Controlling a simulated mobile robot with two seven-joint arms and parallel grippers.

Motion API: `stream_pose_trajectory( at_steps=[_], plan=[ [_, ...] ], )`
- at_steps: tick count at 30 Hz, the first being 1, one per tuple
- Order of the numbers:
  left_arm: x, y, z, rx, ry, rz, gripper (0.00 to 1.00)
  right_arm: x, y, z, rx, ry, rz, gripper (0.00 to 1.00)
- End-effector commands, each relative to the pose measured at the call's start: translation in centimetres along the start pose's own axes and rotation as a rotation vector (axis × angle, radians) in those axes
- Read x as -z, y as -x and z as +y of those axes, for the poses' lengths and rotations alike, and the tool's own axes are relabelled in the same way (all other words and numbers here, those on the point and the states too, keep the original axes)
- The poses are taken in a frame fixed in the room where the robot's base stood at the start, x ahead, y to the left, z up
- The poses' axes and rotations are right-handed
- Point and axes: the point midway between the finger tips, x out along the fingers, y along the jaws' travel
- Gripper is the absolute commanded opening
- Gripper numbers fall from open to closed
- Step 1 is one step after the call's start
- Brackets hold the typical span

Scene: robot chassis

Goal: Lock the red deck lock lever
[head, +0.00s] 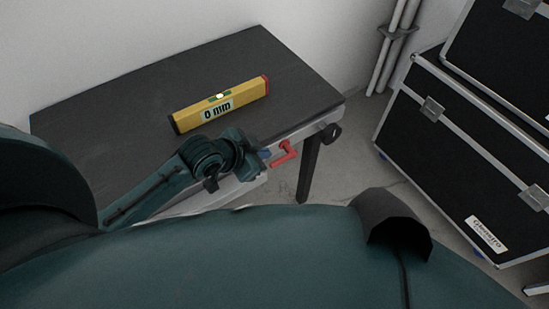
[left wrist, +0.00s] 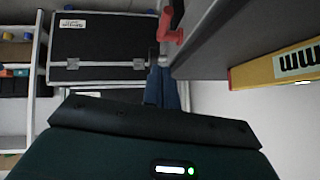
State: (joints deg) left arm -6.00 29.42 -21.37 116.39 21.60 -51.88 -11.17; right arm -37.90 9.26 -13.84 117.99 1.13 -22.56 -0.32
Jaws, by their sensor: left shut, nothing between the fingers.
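The red lever (head: 285,152) sits on the front edge of the dark table (head: 100,85), near its right corner. It also shows at the top of the left wrist view (left wrist: 171,27), beside the table's edge. My left gripper (head: 264,154) is just left of the lever in the head view. Its blue fingers (left wrist: 162,88) are shut and empty, and appear below the lever in the left wrist view. Whether they touch the lever is unclear. My right gripper is not in view.
A yellow spirit level (head: 220,104) marked "0 mm" lies on the table. A round dark knob (head: 331,133) sticks out at the table's right corner. Black cases (head: 455,150) stand on the floor at right. Pale pipes (head: 390,48) run up the wall behind.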

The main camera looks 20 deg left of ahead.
Motion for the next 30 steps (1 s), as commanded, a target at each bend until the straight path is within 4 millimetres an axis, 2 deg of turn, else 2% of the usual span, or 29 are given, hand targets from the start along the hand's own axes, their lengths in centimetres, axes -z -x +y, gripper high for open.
stream_pose_trajectory(
  at_steps=[3, 9, 12, 18, 30],
  plan=[
    [0.0, -2.8, 0.0, -0.001, 0.003, 0.0, 0.0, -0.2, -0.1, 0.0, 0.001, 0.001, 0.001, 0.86],
    [0.1, -7.0, 0.1, -0.001, 0.002, 0.001, 0.0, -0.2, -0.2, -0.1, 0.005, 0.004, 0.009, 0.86],
    [-1.4, -8.0, 0.1, -0.001, 0.001, -0.004, 0.0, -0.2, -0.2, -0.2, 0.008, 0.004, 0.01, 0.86],
    [-2.6, -9.3, 0.0, 0.0, 0.0, -0.001, 0.0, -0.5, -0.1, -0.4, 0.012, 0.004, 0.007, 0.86],
    [-2.9, -9.5, 0.0, 0.0, 0.0, 0.0, 0.0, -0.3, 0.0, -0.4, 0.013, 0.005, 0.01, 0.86]
  ],
)
